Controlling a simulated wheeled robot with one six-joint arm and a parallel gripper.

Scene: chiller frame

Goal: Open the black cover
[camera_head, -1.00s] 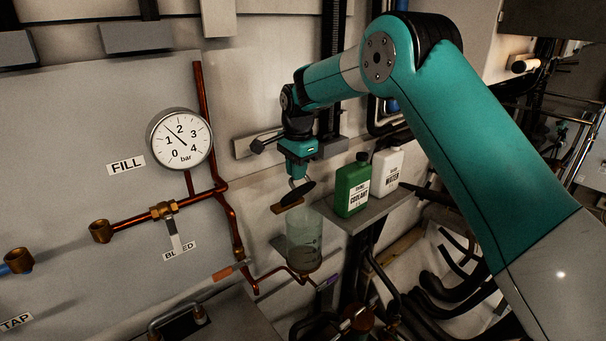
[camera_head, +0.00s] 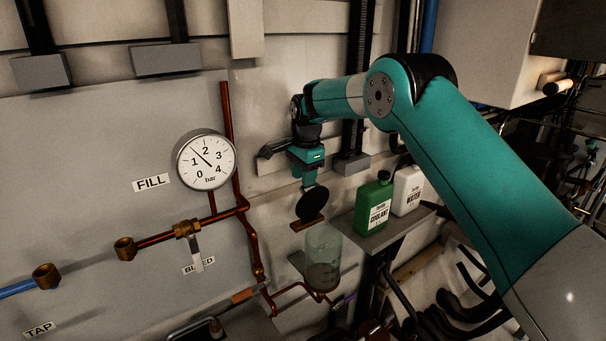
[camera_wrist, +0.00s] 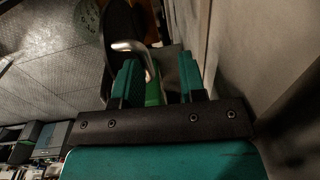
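The black cover (camera_head: 312,203) is a round dark disc tilted up steeply above the mouth of the clear vessel (camera_head: 323,248). It shows as a dark shape in the wrist view (camera_wrist: 122,38). My gripper (camera_head: 309,180) is at the cover's top edge. In the wrist view a curved silver handle (camera_wrist: 150,62) on the cover's side runs between my two fingers (camera_wrist: 160,78). The handle lies near the left finger, and a gap shows between it and the right finger. The fingers stand apart. The hinge is not clearly visible.
A green coolant bottle (camera_head: 373,207) and a white water bottle (camera_head: 408,190) stand on a shelf (camera_head: 385,236) right of the vessel. A pressure gauge (camera_head: 206,160) and copper pipes (camera_head: 228,130) are on the panel to the left. A pale wall is close behind my gripper.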

